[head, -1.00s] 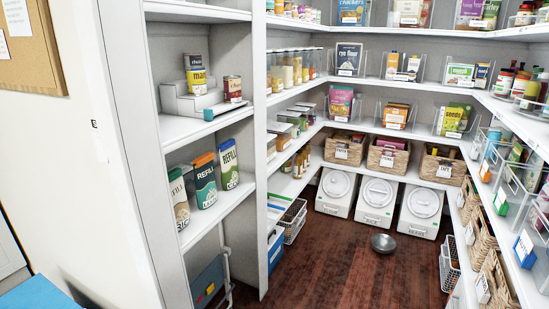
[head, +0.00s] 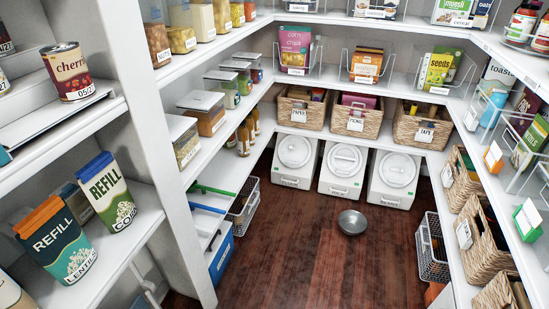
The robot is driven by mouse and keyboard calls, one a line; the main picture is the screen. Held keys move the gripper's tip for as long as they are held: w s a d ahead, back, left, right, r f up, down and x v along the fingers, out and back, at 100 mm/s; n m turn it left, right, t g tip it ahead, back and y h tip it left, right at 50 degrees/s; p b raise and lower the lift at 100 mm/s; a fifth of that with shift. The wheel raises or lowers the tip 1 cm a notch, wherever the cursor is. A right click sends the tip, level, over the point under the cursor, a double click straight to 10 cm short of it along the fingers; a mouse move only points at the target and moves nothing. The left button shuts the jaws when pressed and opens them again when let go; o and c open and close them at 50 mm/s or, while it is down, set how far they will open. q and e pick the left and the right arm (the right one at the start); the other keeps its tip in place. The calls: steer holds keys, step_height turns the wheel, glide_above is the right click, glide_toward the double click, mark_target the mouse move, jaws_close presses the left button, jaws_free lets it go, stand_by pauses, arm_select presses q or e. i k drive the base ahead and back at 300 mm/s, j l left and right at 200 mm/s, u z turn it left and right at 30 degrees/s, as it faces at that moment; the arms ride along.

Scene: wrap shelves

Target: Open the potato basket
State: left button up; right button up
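No label that I can read says potato, so I cannot tell which basket is the potato basket. A wire basket (head: 244,208) sits low at the left, partly hidden by the left shelves. Another dark-looking wire basket (head: 433,250) stands low at the right under the shelf, and its contents are unclear. Woven baskets with white tags stand on the back shelf: a left one (head: 300,109), a middle one (head: 354,118) and a right one (head: 422,129). Neither of my grippers is in view.
White lidded bins stand on the floor at the back: left (head: 293,162), middle (head: 342,169), right (head: 394,181). A metal bowl (head: 352,222) lies on the wooden floor (head: 300,260), otherwise clear. Shelves line both sides; more woven baskets (head: 487,244) stand at the right.

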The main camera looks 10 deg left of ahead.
mark_target(253, 205)
steer(key=i+l+u, duration=0.15)
steer(key=i+u, duration=0.25)
steer(key=i+l+u, duration=1.15)
steer(key=k+l, duration=0.05)
